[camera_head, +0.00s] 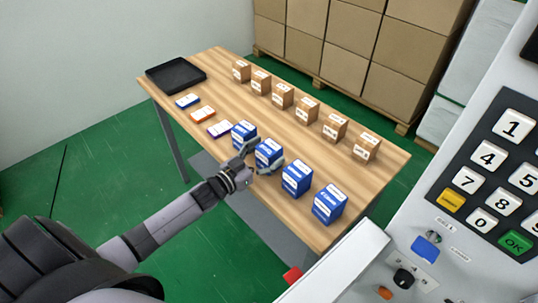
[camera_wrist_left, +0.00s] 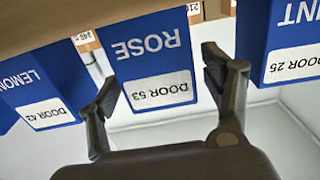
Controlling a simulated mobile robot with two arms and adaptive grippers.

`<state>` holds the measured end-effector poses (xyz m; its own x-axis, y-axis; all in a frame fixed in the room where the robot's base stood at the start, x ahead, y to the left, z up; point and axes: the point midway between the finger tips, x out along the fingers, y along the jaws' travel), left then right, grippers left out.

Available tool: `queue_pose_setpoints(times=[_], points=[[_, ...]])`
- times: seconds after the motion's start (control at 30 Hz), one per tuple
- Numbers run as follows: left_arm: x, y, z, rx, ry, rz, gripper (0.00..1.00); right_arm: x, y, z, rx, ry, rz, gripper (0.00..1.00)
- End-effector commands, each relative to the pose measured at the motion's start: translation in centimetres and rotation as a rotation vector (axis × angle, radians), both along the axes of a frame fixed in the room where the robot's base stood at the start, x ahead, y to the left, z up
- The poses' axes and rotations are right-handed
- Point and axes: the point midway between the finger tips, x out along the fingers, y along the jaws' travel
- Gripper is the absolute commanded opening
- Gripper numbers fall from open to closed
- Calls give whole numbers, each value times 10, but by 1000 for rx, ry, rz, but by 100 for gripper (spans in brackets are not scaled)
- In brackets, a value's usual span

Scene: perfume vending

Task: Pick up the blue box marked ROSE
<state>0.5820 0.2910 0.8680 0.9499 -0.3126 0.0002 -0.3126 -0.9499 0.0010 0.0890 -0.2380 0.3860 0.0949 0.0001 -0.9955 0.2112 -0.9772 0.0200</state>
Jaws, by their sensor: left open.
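The blue box marked ROSE (camera_head: 269,152) stands on the wooden table in the row of blue boxes. In the left wrist view the ROSE box (camera_wrist_left: 152,58) shows upside down, with a white label reading DOOR 53. My left gripper (camera_head: 261,159) is open at this box. In the left wrist view its two fingers (camera_wrist_left: 160,78) are on either side of the box, with a small gap visible on the right. Its lower part is partly hidden by the gripper in the head view. My right gripper is not in view.
Neighbouring blue boxes, LEMON (camera_wrist_left: 38,85) and one ending in "INT" (camera_wrist_left: 290,40), stand close on both sides. Brown boxes (camera_head: 307,110) line the table's far side. A black tray (camera_head: 157,91) is at the table's far left corner. A keypad panel (camera_head: 490,165) stands at right.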

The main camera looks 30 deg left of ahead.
Motion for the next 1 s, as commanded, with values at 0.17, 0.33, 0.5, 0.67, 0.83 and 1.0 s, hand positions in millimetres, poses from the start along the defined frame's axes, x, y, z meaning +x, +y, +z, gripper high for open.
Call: queue_pose_setpoints(times=[0.17, 0.33, 0.5, 0.67, 0.83, 1.0], points=[[12, -4, 0, 2, -1, 0, 73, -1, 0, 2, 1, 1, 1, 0], [12, -4, 0, 1, 1, 0, 73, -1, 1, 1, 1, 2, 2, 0], [12, -4, 0, 1, 0, 0, 64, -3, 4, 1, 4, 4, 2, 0], [12, -3, 0, 1, 0, 0, 53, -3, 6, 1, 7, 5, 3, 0], [12, -3, 0, 1, 0, 0, 42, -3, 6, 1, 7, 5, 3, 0], [12, -3, 0, 1, 0, 0, 31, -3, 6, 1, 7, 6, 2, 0]])
